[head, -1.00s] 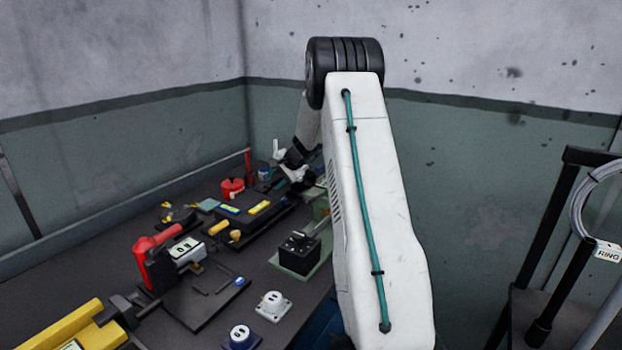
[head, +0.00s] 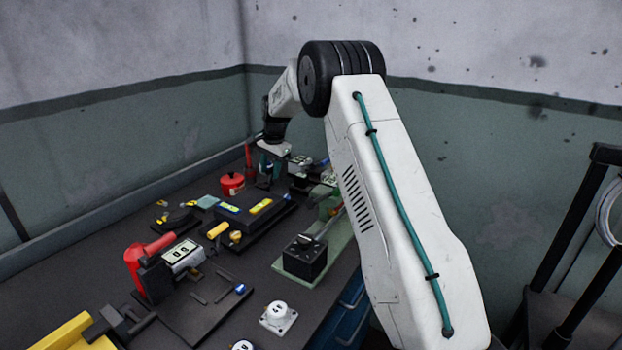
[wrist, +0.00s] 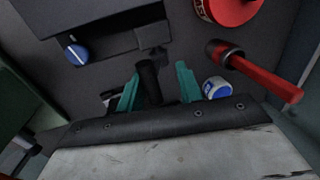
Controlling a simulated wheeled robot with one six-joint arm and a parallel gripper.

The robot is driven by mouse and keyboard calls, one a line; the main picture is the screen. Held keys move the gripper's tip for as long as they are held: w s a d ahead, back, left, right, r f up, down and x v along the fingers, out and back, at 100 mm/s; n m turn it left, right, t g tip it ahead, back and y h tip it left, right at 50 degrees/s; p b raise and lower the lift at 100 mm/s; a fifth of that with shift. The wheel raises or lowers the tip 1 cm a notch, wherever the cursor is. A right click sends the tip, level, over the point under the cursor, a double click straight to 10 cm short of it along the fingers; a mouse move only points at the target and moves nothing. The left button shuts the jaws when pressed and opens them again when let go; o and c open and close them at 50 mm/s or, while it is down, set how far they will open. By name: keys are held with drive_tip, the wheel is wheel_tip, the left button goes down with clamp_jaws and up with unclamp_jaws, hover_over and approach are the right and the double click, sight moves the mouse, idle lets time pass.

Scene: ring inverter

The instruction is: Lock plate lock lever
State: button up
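My gripper (wrist: 158,84) points down, with its two teal fingers spread apart. A dark, round-ended handle (wrist: 149,80) stands between the fingers, closer to the left one; a gap shows on its right. It may be the lock lever, but I cannot tell for sure. Whether it touches the left finger is unclear. A dark plate-like block (wrist: 95,15) lies beyond it, with a blue knob (wrist: 75,52) at its left. In the head view my gripper (head: 272,172) is at the far end of the bench, right of the red canister (head: 232,184), and the handle is not distinguishable.
A red-handled lever (wrist: 265,75) and a blue-and-white cylinder (wrist: 215,88) stand close right of the fingers. The red canister (wrist: 232,8) is beyond. Nearer on the bench are a black box (head: 303,258), a red-handled clamp (head: 150,262) and a white knob (head: 278,315).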

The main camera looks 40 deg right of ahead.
drive_tip(key=r, duration=0.4)
drive_tip(key=s+r, duration=0.1)
drive_tip(key=r, duration=0.1)
drive_tip(key=shift+s+d+r, duration=0.1)
drive_tip(key=shift+d+r, duration=0.1)
drive_tip(key=shift+r, duration=0.2)
drive_tip(key=shift+s+r+n, duration=0.25)
drive_tip(key=shift+r+n, duration=0.05)
drive_tip(key=s+a+r+n+g, duration=0.1)
drive_tip(key=s+a+n, duration=0.2)
drive_tip(key=s, duration=0.7)
drive_tip(key=s+a+r+n+g, duration=0.1)
drive_tip(key=s+a+r+n, duration=0.1)
drive_tip(key=s, duration=0.8)
drive_tip(key=s+a+r+n+g, duration=0.1)
drive_tip(key=s+a+n, duration=0.2)
drive_tip(key=s+a, duration=0.3)
drive_tip(key=s, duration=0.3)
drive_tip(key=shift+s+r+n, duration=0.35)
drive_tip(key=shift+s+n, duration=0.05)
drive_tip(key=shift+o, duration=0.2)
